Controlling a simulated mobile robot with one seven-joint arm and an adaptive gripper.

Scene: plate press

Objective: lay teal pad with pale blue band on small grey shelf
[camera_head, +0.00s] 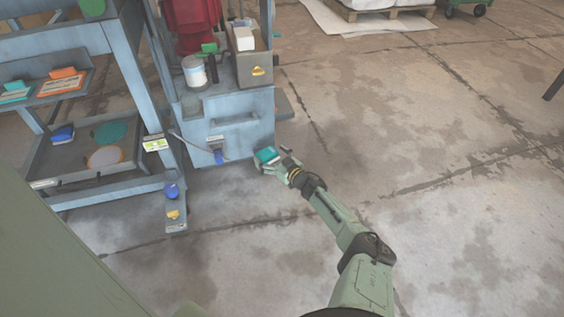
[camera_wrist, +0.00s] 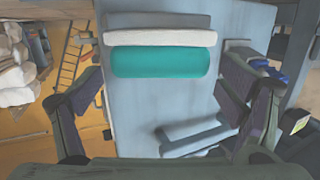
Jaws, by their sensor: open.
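A teal pad (camera_head: 266,155) is at my gripper (camera_head: 273,164), by the lower right corner of the blue-grey cabinet. In the wrist view the teal pad (camera_wrist: 160,62) lies across the middle, between the spread fingers of my gripper (camera_wrist: 163,78), with a visible gap on each side. A whitish strip runs along its far edge, with a grey-blue piece beyond; I cannot tell which is the pale blue band or what bears the pad. A small grey ledge (camera_head: 285,107) juts from the cabinet's right side; I cannot tell whether it is the named shelf.
The cabinet (camera_head: 238,120) carries a white can (camera_head: 195,72), a red machine (camera_head: 192,25) and an open bin (camera_head: 249,62). Another teal pad (camera_head: 15,90) and an orange pad (camera_head: 66,75) lie on the left rack.

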